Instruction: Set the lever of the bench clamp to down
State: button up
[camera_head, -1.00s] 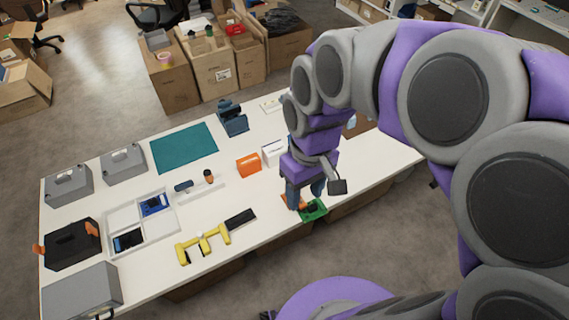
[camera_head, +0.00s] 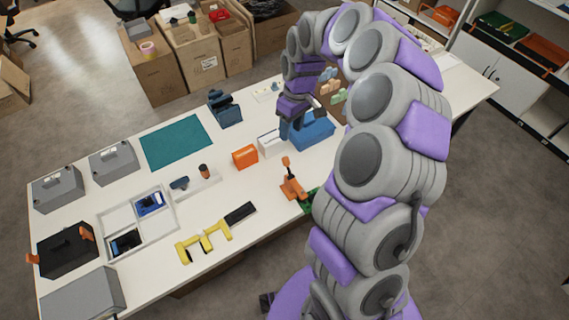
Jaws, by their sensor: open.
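The bench clamp (camera_head: 295,190) looks to be the orange device on a green base near the table's front edge. Its lever (camera_head: 287,166) stands up from the body, leaning slightly left, with an orange tip. Part of the green base is hidden behind my arm.
A white box (camera_head: 270,144) and an orange box (camera_head: 245,157) stand left of my gripper. A blue vise-like device (camera_head: 224,109) stands at the back.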

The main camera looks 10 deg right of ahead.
aim_at(286, 159)
jog(key=f+b, duration=0.1)
jog(key=f, duration=0.4)
jog(key=s+a+f+b, duration=0.1)
jog(key=f, duration=0.5)
jog(key=a+f+b, duration=0.1)
jog(key=f, duration=0.4)
jog(key=shift+s+f, duration=0.25)
grip_shut()
